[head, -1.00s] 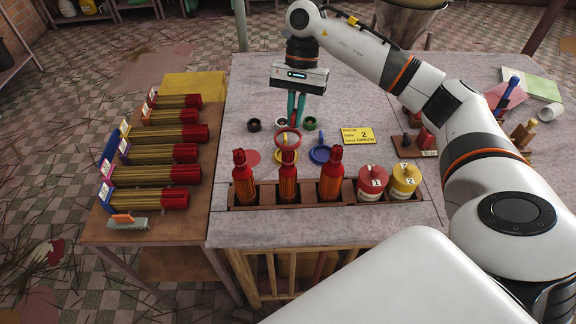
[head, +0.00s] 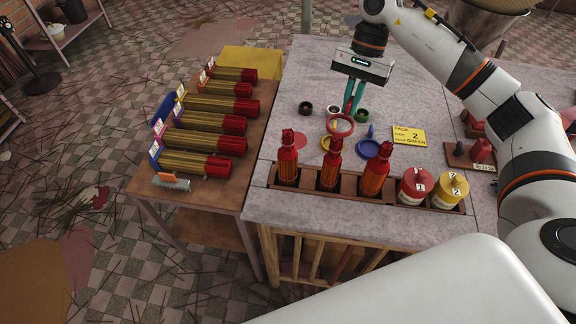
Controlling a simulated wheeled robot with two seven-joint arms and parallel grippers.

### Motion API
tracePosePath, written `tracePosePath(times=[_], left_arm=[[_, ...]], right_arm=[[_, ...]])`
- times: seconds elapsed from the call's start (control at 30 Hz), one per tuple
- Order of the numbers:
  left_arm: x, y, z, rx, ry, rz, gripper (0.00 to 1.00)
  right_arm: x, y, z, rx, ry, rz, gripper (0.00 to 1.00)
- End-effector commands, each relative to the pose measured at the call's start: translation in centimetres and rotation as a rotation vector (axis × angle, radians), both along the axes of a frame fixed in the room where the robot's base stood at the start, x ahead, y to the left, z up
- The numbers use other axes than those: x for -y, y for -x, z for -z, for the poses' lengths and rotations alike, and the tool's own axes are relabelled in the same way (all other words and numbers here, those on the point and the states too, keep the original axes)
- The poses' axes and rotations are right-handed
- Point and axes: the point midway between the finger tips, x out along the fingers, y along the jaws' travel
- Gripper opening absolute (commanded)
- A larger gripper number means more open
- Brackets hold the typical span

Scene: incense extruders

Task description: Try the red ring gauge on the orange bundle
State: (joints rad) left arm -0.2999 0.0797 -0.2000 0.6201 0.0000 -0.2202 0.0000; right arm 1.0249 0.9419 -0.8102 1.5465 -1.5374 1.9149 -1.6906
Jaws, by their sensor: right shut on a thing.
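The red ring gauge (head: 340,124) hangs at the fingertips of my right gripper (head: 349,107), above the grey table. The gripper is shut on it, apparently at its handle; the exact hold is small in the picture. The bundles lie in a row on the wooden side table to the left, dark sticks with red ends and tags at their left ends. The near ones show a bundle (head: 195,163) and another (head: 205,143). The ring is well apart from all bundles. My left gripper is not in view.
A wooden rack (head: 312,187) at the grey table's front edge holds red bottle-like extruders and red and yellow lidded jars. A blue ring gauge (head: 368,149) and a yellow card (head: 409,136) lie behind.

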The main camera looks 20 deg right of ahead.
Motion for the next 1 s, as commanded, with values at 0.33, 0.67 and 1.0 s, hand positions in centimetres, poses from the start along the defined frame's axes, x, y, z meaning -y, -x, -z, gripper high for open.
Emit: tracePosePath(times=[0.33, 0.67, 1.0], left_arm=[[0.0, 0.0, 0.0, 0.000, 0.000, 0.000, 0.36], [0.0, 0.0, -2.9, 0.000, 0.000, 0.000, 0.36], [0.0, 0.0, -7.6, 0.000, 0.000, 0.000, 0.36]], right_arm=[[0.0, 0.0, 0.0, 0.000, 0.000, 0.000, 0.00], [-2.4, -1.3, -0.7, 0.001, 0.001, 0.080, 0.00], [-8.3, -4.1, 0.1, -0.002, -0.003, 0.330, 0.00]])
